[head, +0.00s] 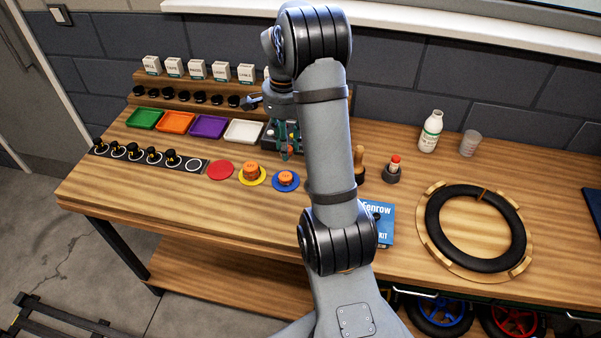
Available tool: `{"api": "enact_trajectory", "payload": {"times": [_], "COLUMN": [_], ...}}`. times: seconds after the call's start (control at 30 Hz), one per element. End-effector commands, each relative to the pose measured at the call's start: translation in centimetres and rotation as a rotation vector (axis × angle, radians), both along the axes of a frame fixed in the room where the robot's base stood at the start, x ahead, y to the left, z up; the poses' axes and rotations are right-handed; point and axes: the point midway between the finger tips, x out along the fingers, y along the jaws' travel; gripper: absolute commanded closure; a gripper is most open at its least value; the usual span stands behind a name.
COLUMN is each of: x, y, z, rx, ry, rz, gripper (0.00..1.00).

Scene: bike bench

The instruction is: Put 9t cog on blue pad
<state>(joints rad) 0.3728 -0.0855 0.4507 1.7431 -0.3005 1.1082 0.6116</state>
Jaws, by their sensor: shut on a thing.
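In the head view the blue pad (276,187) lies on the bench with an orange cog (286,178) on it; its label is too small to read. My gripper (285,153) points down just behind and above this pad, with its teal fingers closed. A small orange-red piece (284,157) shows between the fingertips, apparently a cog; its tooth count cannot be read. The gap between it and the pad is hard to judge.
Green (146,118), orange (176,122), purple (208,127) and white trays (244,131) stand behind. A wooden-handled tool (359,158) stands to the right.

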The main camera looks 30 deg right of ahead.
Motion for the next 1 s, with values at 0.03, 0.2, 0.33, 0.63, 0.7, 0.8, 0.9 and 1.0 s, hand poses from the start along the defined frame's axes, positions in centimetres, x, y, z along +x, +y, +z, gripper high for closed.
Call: {"api": "enact_trajectory", "payload": {"times": [0.03, 0.2, 0.33, 0.63, 0.7, 0.8, 0.9, 1.0], "x": [-0.2, -0.2, -0.1, 0.0, 0.0, 0.0, 0.0, 0.0], "y": [0.2, 0.1, 0.1, 0.1, 0.1, 0.1, 0.1, 0.1], "z": [-1.1, -4.0, -5.1, -8.6, -8.7, -8.7, -8.8, -9.1], "rx": [0.003, 0.002, 0.002, 0.001, 0.001, 0.001, 0.001, 0.001], "ry": [0.008, 0.006, 0.004, 0.003, 0.001, 0.001, 0.001, 0.001], "rz": [-0.002, -0.005, -0.005, -0.004, -0.004, -0.004, -0.004, -0.004], "gripper": [0.92, 0.92, 0.92, 0.92, 0.92, 0.92, 0.92, 0.92]}}
